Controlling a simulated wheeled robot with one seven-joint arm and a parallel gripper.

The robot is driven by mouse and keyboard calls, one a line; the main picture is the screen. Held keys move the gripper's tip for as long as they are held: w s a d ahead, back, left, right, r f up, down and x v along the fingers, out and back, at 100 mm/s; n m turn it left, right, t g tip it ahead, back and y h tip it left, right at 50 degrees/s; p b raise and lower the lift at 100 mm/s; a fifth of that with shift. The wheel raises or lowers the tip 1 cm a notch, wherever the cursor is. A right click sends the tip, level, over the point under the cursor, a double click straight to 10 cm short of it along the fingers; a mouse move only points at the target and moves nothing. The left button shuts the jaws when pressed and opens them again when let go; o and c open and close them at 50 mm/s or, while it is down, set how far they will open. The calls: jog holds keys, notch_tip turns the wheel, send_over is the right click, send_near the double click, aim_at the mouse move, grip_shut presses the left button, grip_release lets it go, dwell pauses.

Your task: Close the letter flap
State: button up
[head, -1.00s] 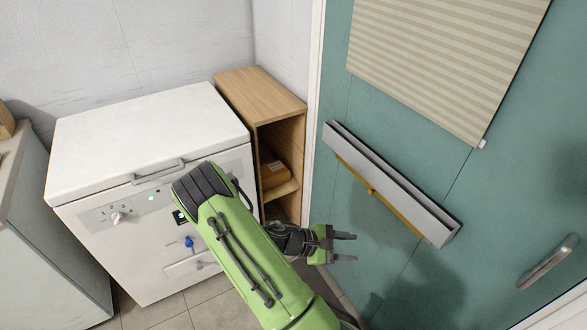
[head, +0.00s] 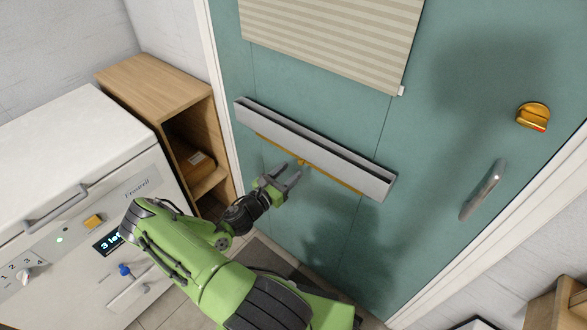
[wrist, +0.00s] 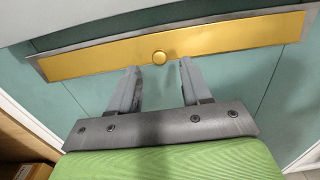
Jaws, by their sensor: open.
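The letter flap (head: 335,179) is a long gold strip on the teal door, below a long grey tray (head: 315,146). In the wrist view the flap (wrist: 230,40) crosses the top inside a thin grey frame.
The grey tray juts out above the flap. A striped blind (head: 330,30) hangs higher on the door. A door handle (head: 483,190) and a gold lock (head: 533,116) are at the right. A wooden shelf (head: 150,85) and a white washing machine (head: 70,140) stand at the left.

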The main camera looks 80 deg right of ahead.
aim_at(300, 164)
jog(key=x, duration=0.4)
jog(key=shift+a, duration=0.1)
grip_shut()
jog(key=h+b, duration=0.1)
jog(key=b, duration=0.1)
jog(key=f+g+h+b, duration=0.1)
jog(key=b, duration=0.2)
jog(key=shift+s+d, duration=0.15)
jog(key=shift+d, duration=0.15)
